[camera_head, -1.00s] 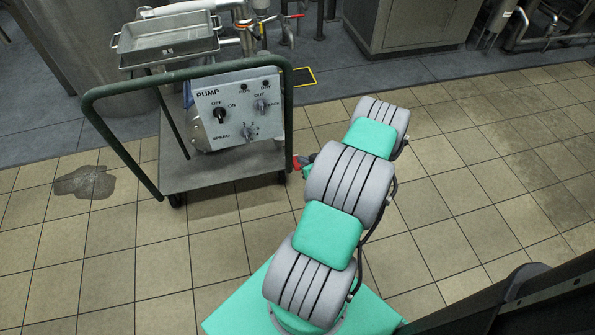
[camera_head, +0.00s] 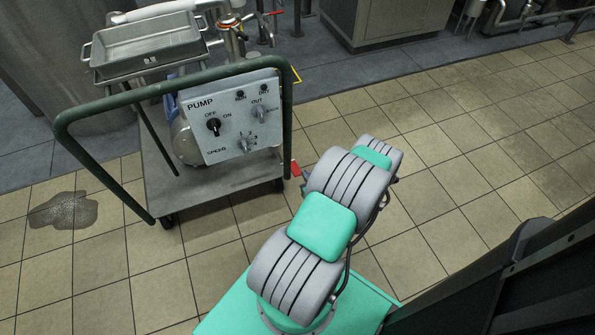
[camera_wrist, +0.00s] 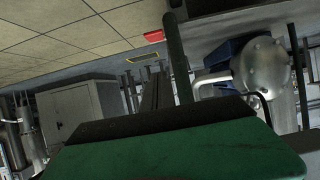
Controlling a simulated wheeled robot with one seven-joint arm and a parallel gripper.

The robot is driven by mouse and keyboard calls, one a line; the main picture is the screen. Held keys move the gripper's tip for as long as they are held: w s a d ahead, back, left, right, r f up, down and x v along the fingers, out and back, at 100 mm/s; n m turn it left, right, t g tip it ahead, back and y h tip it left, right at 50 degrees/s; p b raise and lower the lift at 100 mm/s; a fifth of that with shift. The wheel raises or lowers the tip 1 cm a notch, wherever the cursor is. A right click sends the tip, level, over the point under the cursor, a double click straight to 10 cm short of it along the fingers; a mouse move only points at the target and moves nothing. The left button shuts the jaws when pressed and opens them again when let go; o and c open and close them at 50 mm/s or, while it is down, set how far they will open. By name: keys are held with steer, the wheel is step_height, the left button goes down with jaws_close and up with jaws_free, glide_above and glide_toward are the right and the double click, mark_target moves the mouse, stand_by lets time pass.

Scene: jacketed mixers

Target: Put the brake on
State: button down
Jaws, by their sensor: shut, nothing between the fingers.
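The pump cart (camera_head: 210,193) stands on the tiled floor with its dark green push handle (camera_head: 100,102) toward me. A small red lever (camera_head: 296,169), which looks like the brake, sticks out low at the cart's right side, near a caster. It also shows as a red patch in the wrist view (camera_wrist: 154,36), beside a dark green post of the cart. My gripper (camera_wrist: 156,80) shows in the wrist view as dark, closed fingers above a green and black body, empty and apart from the red lever. In the head view my arm hides the gripper.
A pump panel (camera_head: 228,115) with knobs and a metal tray (camera_head: 148,45) are on the cart. A grey cabinet (camera_head: 385,22) and pipework stand at the back. The tiled floor right of the cart is clear. A dark stain (camera_head: 64,210) lies at left.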

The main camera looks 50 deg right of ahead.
steer(key=b, duration=0.4)
glide_above(298, 174)
steer(key=w, duration=0.1)
steer(key=f, duration=0.5)
steer(key=shift+d, duration=0.2)
steer(key=f, duration=0.1)
steer(key=s+f, duration=0.1)
steer(key=shift+a+f+b, duration=0.15)
steer(key=shift+f+b, duration=0.2)
steer(key=shift+a+f, duration=0.1)
steer(key=shift+f, duration=0.2)
steer(key=shift+s, duration=0.1)
steer(key=shift+f, duration=0.1)
